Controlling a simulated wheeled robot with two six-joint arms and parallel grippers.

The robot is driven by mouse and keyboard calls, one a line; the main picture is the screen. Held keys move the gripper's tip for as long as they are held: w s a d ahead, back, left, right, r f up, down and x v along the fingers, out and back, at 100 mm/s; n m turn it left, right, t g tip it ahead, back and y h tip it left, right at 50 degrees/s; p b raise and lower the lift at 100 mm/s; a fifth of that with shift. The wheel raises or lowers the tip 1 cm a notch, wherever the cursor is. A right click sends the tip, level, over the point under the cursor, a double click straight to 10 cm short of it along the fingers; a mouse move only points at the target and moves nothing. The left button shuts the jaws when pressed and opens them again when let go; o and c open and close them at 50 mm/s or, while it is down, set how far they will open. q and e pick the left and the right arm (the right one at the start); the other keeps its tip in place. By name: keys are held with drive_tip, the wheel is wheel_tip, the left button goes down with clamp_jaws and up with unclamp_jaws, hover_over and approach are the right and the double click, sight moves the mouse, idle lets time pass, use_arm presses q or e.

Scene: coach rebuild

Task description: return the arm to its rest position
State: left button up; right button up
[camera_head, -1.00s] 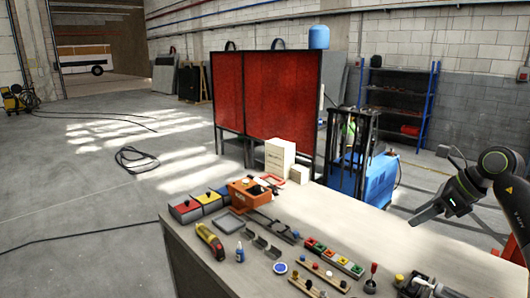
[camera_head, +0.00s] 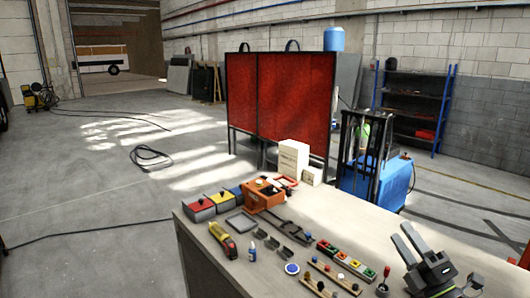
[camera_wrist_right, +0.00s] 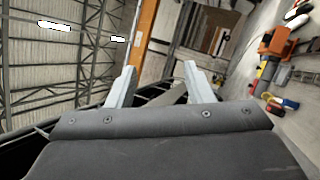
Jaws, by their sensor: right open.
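My right gripper (camera_head: 408,245) is at the right front of the workbench in the head view, tilted with its fingers pointing up and to the left. Its two fingers are apart with nothing between them. In the right wrist view the two pale fingertips (camera_wrist_right: 155,82) stand wide apart and empty, with the hall beyond them. My left gripper is not in the head view.
The workbench (camera_head: 345,215) holds an orange toolbox (camera_head: 262,197), colored bins (camera_head: 198,209), a yellow tool (camera_head: 223,240), a blue bottle (camera_head: 252,252) and a row of colored blocks (camera_head: 345,260). Behind stand red screens (camera_head: 295,100) and a blue machine (camera_head: 385,185). The floor at left is mostly clear.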

drive_tip(key=s+d+f+m+g+h, duration=0.4)
drive_tip(key=s+f+m+h, duration=0.3)
drive_tip(key=f+m, duration=0.25)
drive_tip(key=s+d+f+m+g+h, duration=0.4)
drive_tip(key=s+f+m+h, duration=0.25)
drive_tip(key=f+m, duration=0.35)
drive_tip(key=s+a+f+m+g+y, duration=0.1)
drive_tip(key=s+a+f+m+g, duration=0.15)
drive_tip(key=s, duration=0.45)
drive_tip(key=s+a+f+m+g+y, duration=0.1)
drive_tip(key=s+a+f+g+y, duration=0.2)
drive_tip(key=s, duration=0.4)
drive_tip(key=s+a+f+m+g, duration=0.2)
drive_tip(key=s+f+g, duration=0.25)
drive_tip(key=s, duration=0.25)
wheel_tip(320, 180, down, 34)
drive_tip(key=w+d+g+b, duration=0.1)
drive_tip(key=w+d+b, duration=0.1)
drive_tip(key=b, duration=0.9)
drive_tip(key=s+f+b, duration=0.5)
drive_tip(key=s+f, duration=0.3)
drive_tip(key=f, duration=0.6)
drive_tip(key=s+a+f+g+b, duration=0.1)
drive_tip(key=s+f+b, duration=0.5)
drive_tip(key=f, duration=0.8)
drive_tip(key=shift+s+a+f+y, duration=0.2)
drive_tip(key=shift+s+a+y, duration=0.15)
drive_tip(key=shift+s, duration=0.65)
